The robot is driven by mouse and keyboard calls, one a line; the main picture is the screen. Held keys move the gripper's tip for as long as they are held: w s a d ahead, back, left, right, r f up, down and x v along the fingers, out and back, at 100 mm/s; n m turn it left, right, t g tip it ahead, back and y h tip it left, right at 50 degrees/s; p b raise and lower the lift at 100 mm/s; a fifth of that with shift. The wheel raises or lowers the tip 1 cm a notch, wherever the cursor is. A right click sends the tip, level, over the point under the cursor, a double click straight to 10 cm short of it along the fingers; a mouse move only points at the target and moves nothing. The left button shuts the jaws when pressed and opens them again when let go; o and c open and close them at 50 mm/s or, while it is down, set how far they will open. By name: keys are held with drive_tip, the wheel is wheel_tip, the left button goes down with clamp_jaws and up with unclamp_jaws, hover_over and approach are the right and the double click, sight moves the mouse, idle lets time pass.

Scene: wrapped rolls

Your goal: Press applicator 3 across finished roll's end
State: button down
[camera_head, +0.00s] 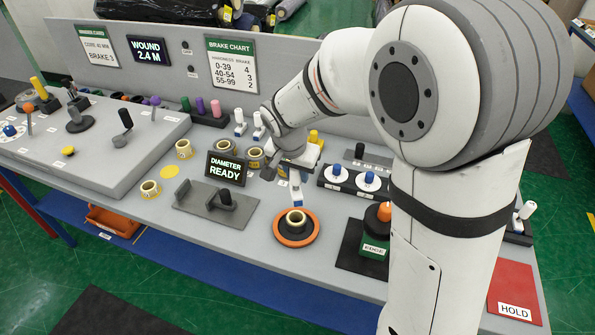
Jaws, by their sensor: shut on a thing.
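My gripper (294,167) is shut on a white applicator with a blue part (296,192). The applicator points down over a small pale yellow roll (296,216). The roll stands on a black disc with an orange rim (284,241). The applicator's lower end is at or just above the roll's far edge; I cannot tell whether they touch. No number is readable on the applicator. Two similar white applicators (240,120) stand upright at the back, left of my wrist. My arm hides part of the bench's right side.
A "DIAMETER READY" display (225,168) and a grey bracketed plate (214,206) stand left of the disc. A green "EDGE" block with an orange knob (376,232) stands to the right. A red "HOLD" pad (514,285) is front right.

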sight(295, 189)
drive_tip(key=shift+f+b, duration=3.65)
drive_tip(key=shift+f, duration=0.15)
drive_tip(key=shift+f+b, duration=0.7)
drive_tip(key=shift+s+f, duration=0.15)
drive_tip(key=shift+r+p, duration=2.2)
drive_tip(key=shift+r, duration=1.95)
drive_tip(key=shift+f, duration=0.1)
